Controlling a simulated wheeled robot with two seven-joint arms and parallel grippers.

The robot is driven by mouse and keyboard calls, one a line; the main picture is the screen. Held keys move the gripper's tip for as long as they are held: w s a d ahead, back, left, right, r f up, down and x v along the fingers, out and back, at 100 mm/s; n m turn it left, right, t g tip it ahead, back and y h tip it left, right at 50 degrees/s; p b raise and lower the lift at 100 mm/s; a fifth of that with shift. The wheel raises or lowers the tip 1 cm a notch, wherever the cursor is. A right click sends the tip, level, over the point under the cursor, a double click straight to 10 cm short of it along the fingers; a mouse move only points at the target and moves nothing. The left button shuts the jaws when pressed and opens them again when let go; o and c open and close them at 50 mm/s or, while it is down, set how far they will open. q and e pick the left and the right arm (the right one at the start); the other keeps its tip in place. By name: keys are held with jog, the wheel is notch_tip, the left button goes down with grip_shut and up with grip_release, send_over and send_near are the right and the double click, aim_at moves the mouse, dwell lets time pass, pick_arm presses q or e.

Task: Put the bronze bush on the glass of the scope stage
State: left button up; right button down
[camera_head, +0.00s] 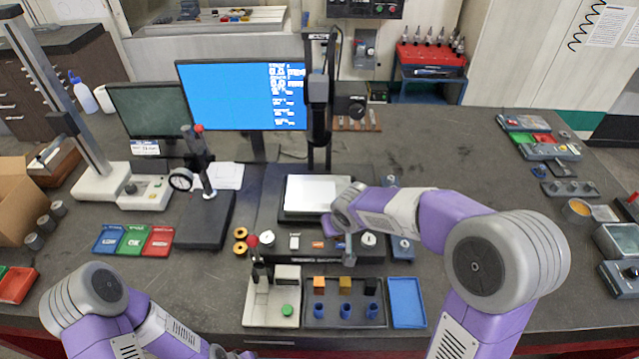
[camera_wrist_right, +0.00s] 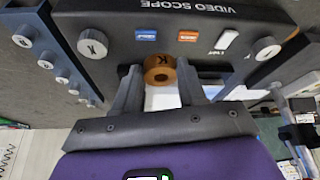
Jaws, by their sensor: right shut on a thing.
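The bronze bush (camera_wrist_right: 160,70) is a short orange-brown ring with a dark letter on it. In the right wrist view it sits between the two fingers of my right gripper (camera_wrist_right: 160,88), which is shut on it. In the head view my right wrist hides the bush. The scope stage glass (camera_head: 316,192) is a bright white plate in a dark frame. My right gripper (camera_head: 332,226) is at the near right side of the glass, by the scope's front panel.
The scope column (camera_head: 319,100) rises behind the glass. Two brass-coloured rings (camera_head: 240,241) lie left of the scope base. A dial gauge stand (camera_head: 205,215) stands further left. A block holder (camera_head: 344,308) and a blue tray (camera_head: 406,303) lie in front. The bench at right centre is clear.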

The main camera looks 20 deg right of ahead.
jog(key=p, duration=0.3)
send_near(320, 192)
jog(key=f, duration=0.4)
jog(key=shift+s+a, duration=0.1)
jog(key=shift+s, duration=0.2)
jog(key=shift+w+p, duration=0.65)
jog(key=shift+w, duration=0.8)
jog(key=shift+w+f, duration=0.15)
jog(key=shift+w, duration=0.15)
jog(key=shift+f, duration=0.6)
jog(key=shift+s, duration=0.1)
jog(key=shift+f, duration=0.2)
jog(key=c, duration=0.6)
grip_release()
jog(key=shift+c, duration=0.2)
